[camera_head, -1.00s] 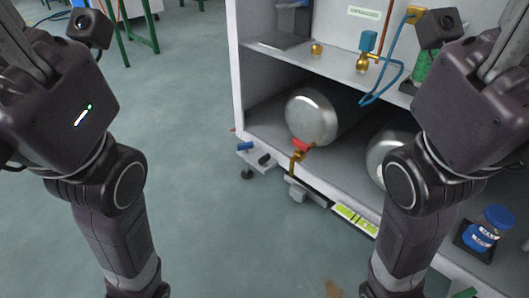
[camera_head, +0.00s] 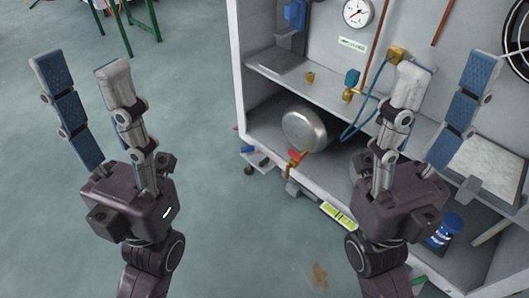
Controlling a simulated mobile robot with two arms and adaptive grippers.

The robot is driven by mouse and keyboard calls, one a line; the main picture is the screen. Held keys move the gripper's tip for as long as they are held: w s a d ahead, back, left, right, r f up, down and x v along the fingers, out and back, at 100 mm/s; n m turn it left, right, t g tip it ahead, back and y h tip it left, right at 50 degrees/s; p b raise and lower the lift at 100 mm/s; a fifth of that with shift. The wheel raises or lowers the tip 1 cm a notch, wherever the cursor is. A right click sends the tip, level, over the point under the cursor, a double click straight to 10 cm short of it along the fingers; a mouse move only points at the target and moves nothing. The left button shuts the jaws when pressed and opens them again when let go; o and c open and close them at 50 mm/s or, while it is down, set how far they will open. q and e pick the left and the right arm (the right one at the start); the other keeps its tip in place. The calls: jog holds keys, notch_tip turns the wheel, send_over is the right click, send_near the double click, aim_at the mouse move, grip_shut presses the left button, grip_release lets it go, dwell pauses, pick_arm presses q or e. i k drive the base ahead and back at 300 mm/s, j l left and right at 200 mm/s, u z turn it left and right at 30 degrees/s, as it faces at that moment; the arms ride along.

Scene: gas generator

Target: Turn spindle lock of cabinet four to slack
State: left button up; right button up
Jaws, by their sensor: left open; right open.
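A grey open cabinet (camera_head: 238,100) with shelves stands in the centre and right of the head view; no number on it can be read. A brass fitting with a red handle (camera_head: 294,156) sits at its lower front edge, and a blue handle (camera_head: 247,149) sits by its lower left corner. I cannot tell which part is the spindle lock. My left gripper (camera_head: 82,68) is open and empty over the floor, left of the cabinet. My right gripper (camera_head: 446,70) is open and empty in front of the cabinet's right part, hiding some of it.
A metal cylinder (camera_head: 303,131) lies on the lower shelf. Above are a blue-topped brass valve (camera_head: 350,84), a blue hose (camera_head: 368,117) and a gauge (camera_head: 357,12). A blue-lidded jar (camera_head: 446,228) stands lower right.

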aim_at(263, 164)
jog(key=j+z, duration=0.85)
